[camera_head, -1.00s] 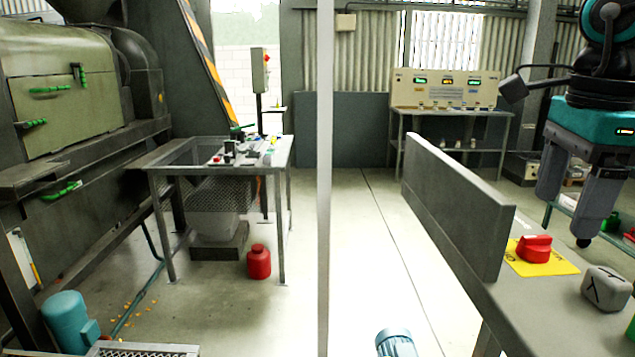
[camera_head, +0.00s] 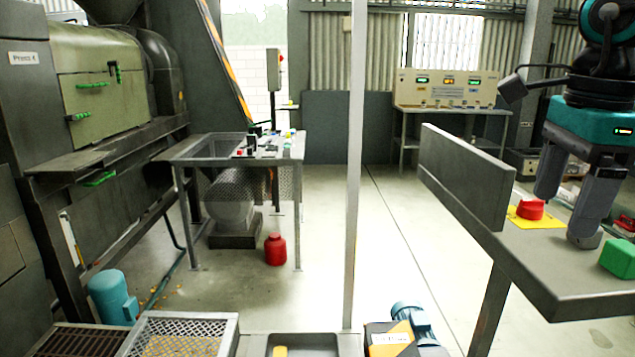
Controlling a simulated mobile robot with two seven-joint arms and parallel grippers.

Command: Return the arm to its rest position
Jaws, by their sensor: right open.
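My right gripper (camera_head: 567,215) hangs at the right of the head view, below a teal wrist, with its two grey fingers pointing down and spread apart. It appears in front of the grey bench (camera_head: 560,275), and nothing shows between the fingers. A green block (camera_head: 618,258) lies on the bench to the right of the nearer finger. The finger covers part of the bench top. My left gripper is out of view.
A grey upright panel (camera_head: 465,175) edges the bench. A thin pole (camera_head: 355,150) stands mid-view. The press (camera_head: 100,95), a table (camera_head: 215,147) and a red can (camera_head: 275,249) are at left. A motor (camera_head: 411,320) is low in front.

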